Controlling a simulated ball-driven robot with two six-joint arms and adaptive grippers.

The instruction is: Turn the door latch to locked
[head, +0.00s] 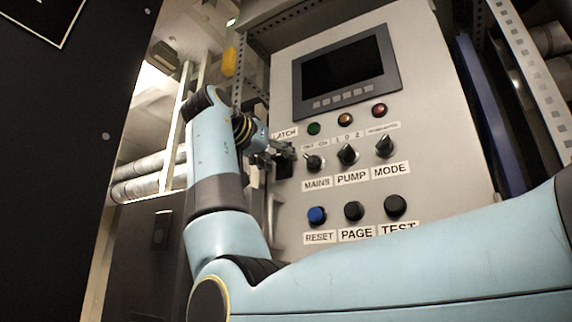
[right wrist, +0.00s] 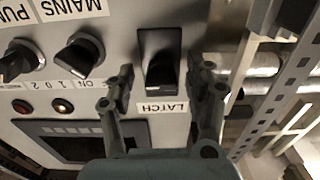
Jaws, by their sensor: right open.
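The door latch (right wrist: 160,72) is a black handle on a dark rectangular plate. It is on the grey panel beside the LATCH label (right wrist: 160,107). In the right wrist view its thick part lies toward the label end of the plate. My right gripper (right wrist: 163,76) is open, one finger on each side of the latch. I cannot tell whether either finger touches it. In the head view my right gripper (head: 280,148) is at the panel's left edge, and the latch (head: 284,170) is partly hidden by it. My left gripper is not in view.
Right of the latch are the MAINS (head: 314,162), PUMP (head: 347,154) and MODE (head: 385,146) knobs. Below are a blue RESET button (head: 316,215) and two black buttons. A screen (head: 345,70) is above. Pipes and a perforated rail (right wrist: 285,95) stand beside the panel.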

